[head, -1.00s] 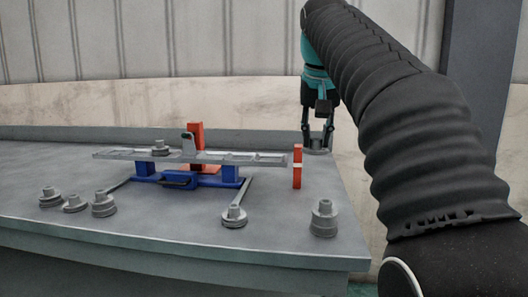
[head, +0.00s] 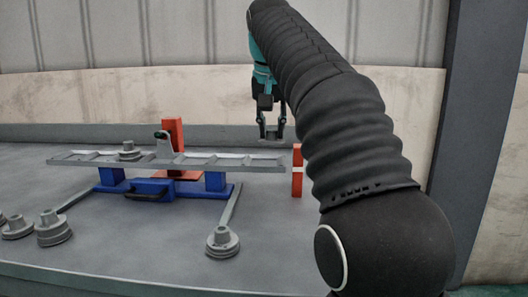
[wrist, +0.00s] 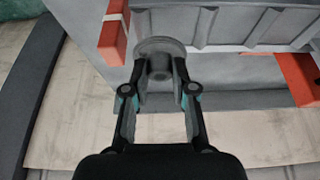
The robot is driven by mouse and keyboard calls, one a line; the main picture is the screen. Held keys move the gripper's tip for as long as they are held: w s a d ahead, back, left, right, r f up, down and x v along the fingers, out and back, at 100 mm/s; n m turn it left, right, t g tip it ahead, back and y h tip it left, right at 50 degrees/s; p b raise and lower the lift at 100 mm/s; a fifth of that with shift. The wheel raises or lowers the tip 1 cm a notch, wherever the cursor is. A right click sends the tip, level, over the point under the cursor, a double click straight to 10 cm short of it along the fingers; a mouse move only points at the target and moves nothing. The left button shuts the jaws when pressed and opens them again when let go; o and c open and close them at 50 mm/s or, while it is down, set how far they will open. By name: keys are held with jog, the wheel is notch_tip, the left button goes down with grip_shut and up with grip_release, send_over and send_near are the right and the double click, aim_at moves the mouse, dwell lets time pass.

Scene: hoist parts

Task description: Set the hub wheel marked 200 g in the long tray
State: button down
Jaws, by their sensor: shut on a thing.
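My gripper (head: 272,136) points down behind the right end of the long tray in the head view. It is shut on a grey hub wheel (wrist: 155,46), whose flange and narrower hub show between the fingers in the wrist view. No weight mark can be read on it. The long grey tray (head: 238,168) has several shallow compartments and rests across a blue stand; part of it also shows in the wrist view (wrist: 235,20), to the right of the held wheel. Another hub wheel (head: 128,152) sits on its left half.
An orange post (head: 173,133) rises behind the tray's middle. An orange upright with a white band (head: 298,180) stands at its right end, close to the held wheel in the wrist view (wrist: 112,40). Several stepped wheels (head: 222,243) stand on the table (head: 140,240) in front.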

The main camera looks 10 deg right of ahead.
aim_at(263, 140)
jog(key=shift+w+a+f, duration=0.4)
jog(key=shift+w+f, duration=0.05)
jog(key=shift+w, duration=0.1)
jog(key=shift+w+a+f, duration=0.35)
jog(key=shift+w+f, duration=0.05)
jog(key=shift+w, duration=0.15)
jog(key=shift+f+b, duration=1.05)
jog(key=shift+f, duration=0.9)
jog(key=shift+f, duration=0.15)
jog(key=c, duration=0.9)
grip_release()
jog(key=shift+c, duration=0.2)
jog(key=p+v, duration=0.4)
jog(key=v, duration=0.8)
jog(key=shift+p, duration=0.35)
jog(key=shift+s, duration=0.1)
